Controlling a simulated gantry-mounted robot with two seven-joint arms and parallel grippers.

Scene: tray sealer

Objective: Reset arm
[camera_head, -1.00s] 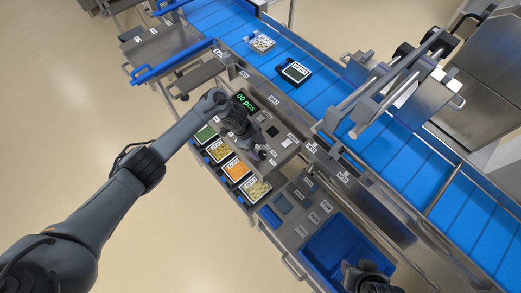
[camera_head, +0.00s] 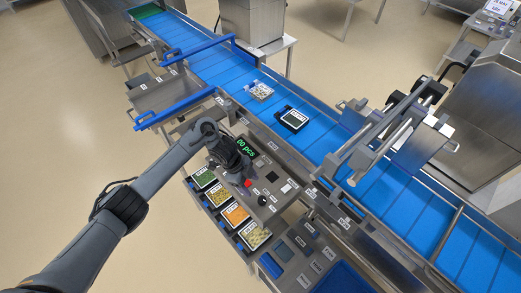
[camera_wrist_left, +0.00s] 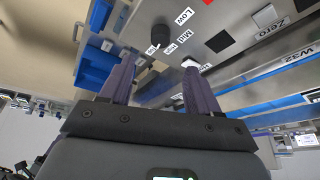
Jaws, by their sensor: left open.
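My left arm comes in from the left in the head view. Its gripper (camera_head: 243,180) is over the control panel (camera_head: 255,192), beside a display reading "00 pcs" (camera_head: 247,146). In the left wrist view the left gripper (camera_wrist_left: 152,82) has its two fingers apart with nothing between them. Past the fingers are a black knob (camera_wrist_left: 160,36) and labels reading "Low" and "Mid". A red button (camera_head: 248,184) shows close to the gripper in the head view. My right gripper is out of view.
Several food trays (camera_head: 218,195) stand in a row left of the panel. A blue conveyor (camera_head: 225,71) runs diagonally behind it, carrying two packs, one dark-framed (camera_head: 294,119). A metal frame (camera_head: 385,130) stands over the belt at right. A blue bin (camera_head: 342,278) is at the bottom.

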